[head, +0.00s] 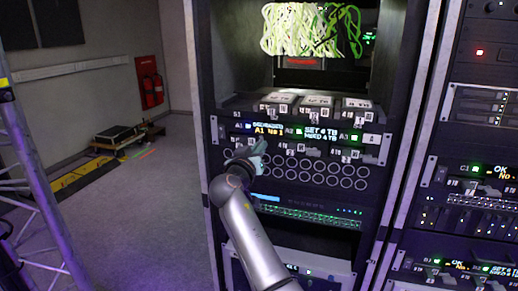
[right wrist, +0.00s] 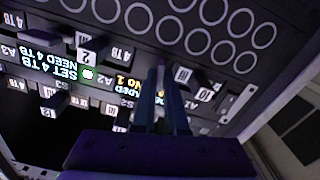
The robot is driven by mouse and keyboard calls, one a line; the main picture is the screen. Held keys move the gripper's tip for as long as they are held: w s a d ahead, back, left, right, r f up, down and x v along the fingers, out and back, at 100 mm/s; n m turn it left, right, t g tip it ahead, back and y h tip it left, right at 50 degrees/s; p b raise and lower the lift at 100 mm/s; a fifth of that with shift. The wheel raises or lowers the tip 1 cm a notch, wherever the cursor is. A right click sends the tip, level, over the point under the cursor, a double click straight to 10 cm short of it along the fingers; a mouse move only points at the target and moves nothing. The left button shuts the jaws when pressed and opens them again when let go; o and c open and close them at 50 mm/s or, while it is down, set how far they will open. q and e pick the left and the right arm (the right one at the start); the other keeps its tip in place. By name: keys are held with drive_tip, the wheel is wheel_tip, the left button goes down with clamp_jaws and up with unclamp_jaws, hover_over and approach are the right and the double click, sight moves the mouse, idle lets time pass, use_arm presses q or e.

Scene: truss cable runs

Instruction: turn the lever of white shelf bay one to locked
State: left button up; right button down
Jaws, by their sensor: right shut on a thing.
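A dark shelf panel (head: 365,137) with bays marked A1, A2 and A3 crosses the rack in the head view. My right gripper (head: 257,148) is at the panel's left part, just below that display. In the right wrist view, where the panel appears upside down, the gripper (right wrist: 163,78) is shut on a small lever in front of the amber display. Its fingers hide most of the lever, so its angle cannot be told. My left gripper is not in view.
Rows of round ports (head: 318,172) lie just under the panel. Three light-topped modules (head: 318,105) sit above it. Tangled pale and green cables (head: 305,30) hang higher up. Another rack (head: 475,150) stands at the right. The floor (head: 140,210) at left is open.

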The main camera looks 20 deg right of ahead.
drive_tip(key=shift+a+n+p, duration=0.1)
drive_tip(key=shift+n+p, duration=2.85)
drive_tip(key=shift+n, duration=4.55)
drive_tip(key=shift+f, duration=0.1)
drive_tip(key=c, duration=1)
unclamp_jaws()
drive_tip(key=shift+o, duration=0.2)
drive_tip(key=shift+f, duration=0.1)
